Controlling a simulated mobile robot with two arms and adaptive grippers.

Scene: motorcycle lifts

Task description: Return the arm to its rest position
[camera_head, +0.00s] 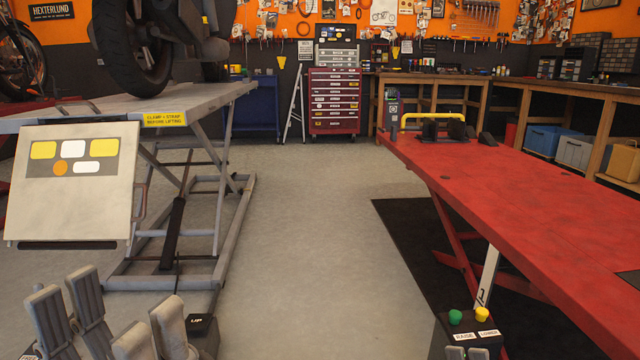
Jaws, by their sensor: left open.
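My left gripper (110,305) is at the bottom left, low in the picture. Its grey fingers point upward and stand apart, with nothing seen between them. It is in front of the left lift's frame, beside a dark control box (203,324) marked UP. The rest of my left arm is cut off by the bottom edge. I cannot make out my right gripper. Two small grey shapes at the bottom edge, below the RAISE and LOWER labels, are too cropped to identify.
The grey lift (215,92) at left carries a motorcycle (135,50); a tilted panel (75,185) hangs at its front. The red lift (500,185) fills the right. A control post (468,325) has green and yellow buttons. Grey floor (320,235) between lifts is clear.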

